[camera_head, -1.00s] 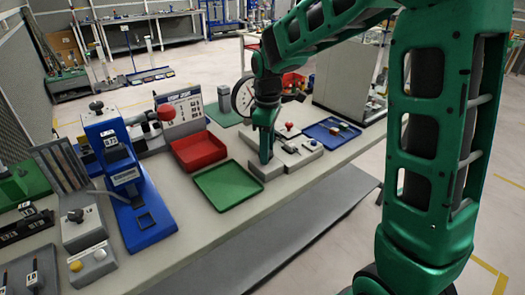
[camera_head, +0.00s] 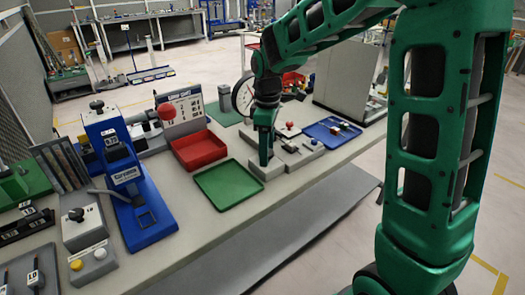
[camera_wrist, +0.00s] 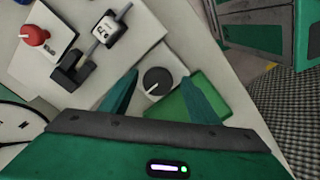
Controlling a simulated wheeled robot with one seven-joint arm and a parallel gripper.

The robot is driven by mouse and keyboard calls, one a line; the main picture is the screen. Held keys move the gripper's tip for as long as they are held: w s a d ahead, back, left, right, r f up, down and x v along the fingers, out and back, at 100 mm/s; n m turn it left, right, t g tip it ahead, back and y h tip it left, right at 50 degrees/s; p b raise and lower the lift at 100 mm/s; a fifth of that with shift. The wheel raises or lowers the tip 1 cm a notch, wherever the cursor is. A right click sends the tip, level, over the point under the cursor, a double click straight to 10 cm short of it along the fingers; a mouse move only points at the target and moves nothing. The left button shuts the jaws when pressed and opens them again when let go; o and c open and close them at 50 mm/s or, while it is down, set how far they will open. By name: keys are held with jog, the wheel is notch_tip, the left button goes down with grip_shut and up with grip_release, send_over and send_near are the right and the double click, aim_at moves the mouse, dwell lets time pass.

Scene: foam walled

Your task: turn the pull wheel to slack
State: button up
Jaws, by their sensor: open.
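A round black knob (camera_wrist: 157,82) with a white pointer line sits on a pale grey block (camera_wrist: 160,65) in the wrist view. It seems to be the pull wheel; I cannot read any slack mark beside it. My gripper (camera_wrist: 160,77) is open, with one green finger on each side of the knob. I cannot tell whether the fingers touch it. In the head view my gripper (camera_head: 264,160) points down at the grey block (camera_head: 267,171), right of the green tray, and hides the knob.
A labelled block (camera_wrist: 109,29) on a rod and a red knob (camera_wrist: 35,35) stand close by. The green tray (camera_head: 228,185) and red tray (camera_head: 198,152) lie left of my gripper; the blue tray (camera_head: 333,134) lies right. A blue press (camera_head: 125,180) stands farther left.

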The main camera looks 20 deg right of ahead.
notch_tip(320, 180, up, 11)
dwell(0.5)
jog(key=shift+f, duration=0.15)
jog(key=s+d+f+m, duration=0.2)
jog(key=s+d+m, duration=0.8)
jog(key=s+d, duration=0.45)
jog(key=s+d+f+m, duration=0.1)
jog(key=s+f+m, duration=0.2)
jog(key=s, duration=0.5)
jog(key=s+d+f+m, duration=0.1)
jog(key=s+f+m, duration=0.2)
jog(key=s+m, duration=0.2)
jog(key=s, duration=0.3)
jog(key=shift+d+f, duration=0.1)
jog(key=shift+w+f, duration=0.2)
jog(key=shift+w, duration=0.3)
